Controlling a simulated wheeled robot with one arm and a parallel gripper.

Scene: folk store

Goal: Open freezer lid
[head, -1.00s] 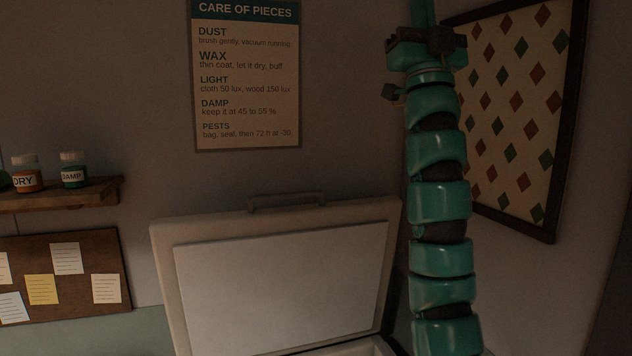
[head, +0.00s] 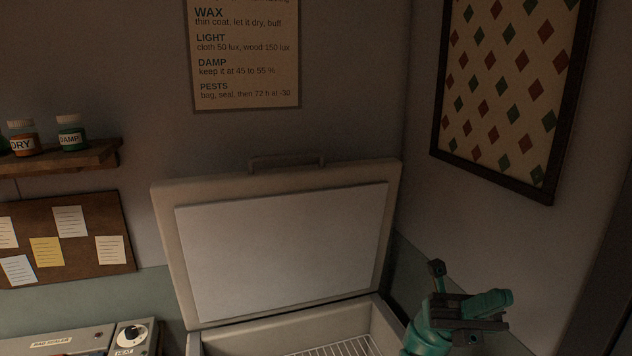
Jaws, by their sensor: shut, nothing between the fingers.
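The freezer lid (head: 280,250) stands raised and leans back toward the wall, with its pale inner panel facing me. Its handle (head: 287,163) is on the top edge. Below it, the freezer body (head: 255,338) is open, and a wire rack (head: 345,346) shows inside. My gripper (head: 490,303) is at the lower right, to the right of the freezer opening and apart from the lid handle. It is small and dark in the picture, looks shut, and holds nothing that I can see.
A bag sealer (head: 60,343) is at the lower left. A shelf (head: 75,157) with jars and a pinboard (head: 75,232) are on the left wall. A care poster (head: 245,60) hangs above the lid. A framed diamond-patterned piece (head: 505,90) hangs on the right wall.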

